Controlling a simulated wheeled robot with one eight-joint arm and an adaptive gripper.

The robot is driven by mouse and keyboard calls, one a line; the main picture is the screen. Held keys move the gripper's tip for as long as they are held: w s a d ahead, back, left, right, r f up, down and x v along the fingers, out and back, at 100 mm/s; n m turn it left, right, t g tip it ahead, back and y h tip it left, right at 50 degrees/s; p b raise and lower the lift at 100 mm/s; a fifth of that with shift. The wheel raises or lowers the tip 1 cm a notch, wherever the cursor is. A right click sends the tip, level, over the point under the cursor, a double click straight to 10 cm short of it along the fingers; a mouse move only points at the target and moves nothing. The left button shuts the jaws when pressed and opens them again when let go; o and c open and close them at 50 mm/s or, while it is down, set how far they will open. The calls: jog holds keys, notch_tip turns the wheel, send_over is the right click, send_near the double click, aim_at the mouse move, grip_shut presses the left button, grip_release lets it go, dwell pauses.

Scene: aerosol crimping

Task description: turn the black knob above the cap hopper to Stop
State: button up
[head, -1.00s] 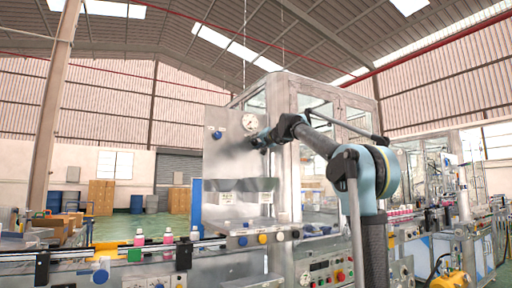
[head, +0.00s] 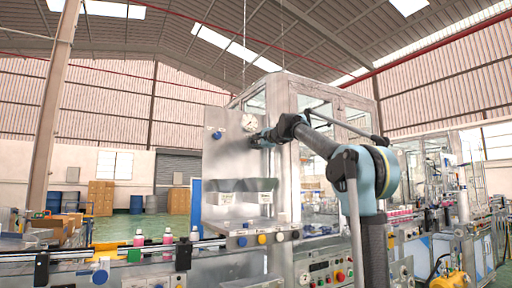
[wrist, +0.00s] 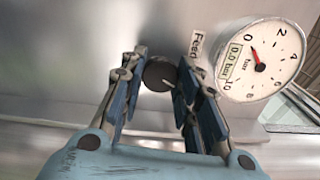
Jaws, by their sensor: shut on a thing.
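The black knob (wrist: 157,76) shows in the wrist view on a grey metal panel, with a pale line at its lower right edge. My gripper (wrist: 162,68) is shut on the knob, with one blue-padded finger on each side. A label reading "Feed" (wrist: 195,45) is beside the knob; no Stop mark is readable. In the head view my gripper (head: 256,139) is at the panel (head: 222,158) and hides the knob. The metal cap hopper (head: 238,185) is below it on the same panel.
A round gauge (wrist: 262,60) is close to the right finger in the wrist view; its display reads 0.0 bar. A blue knob (head: 217,135) is left of the gripper. A conveyor with pink bottles (head: 167,237) runs below left.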

jog(key=m, duration=0.5)
dwell(0.6)
jog(key=o, duration=1.1)
jog(key=shift+w+f, duration=0.1)
jog(key=shift+w, duration=0.05)
jog(key=v, duration=1.2)
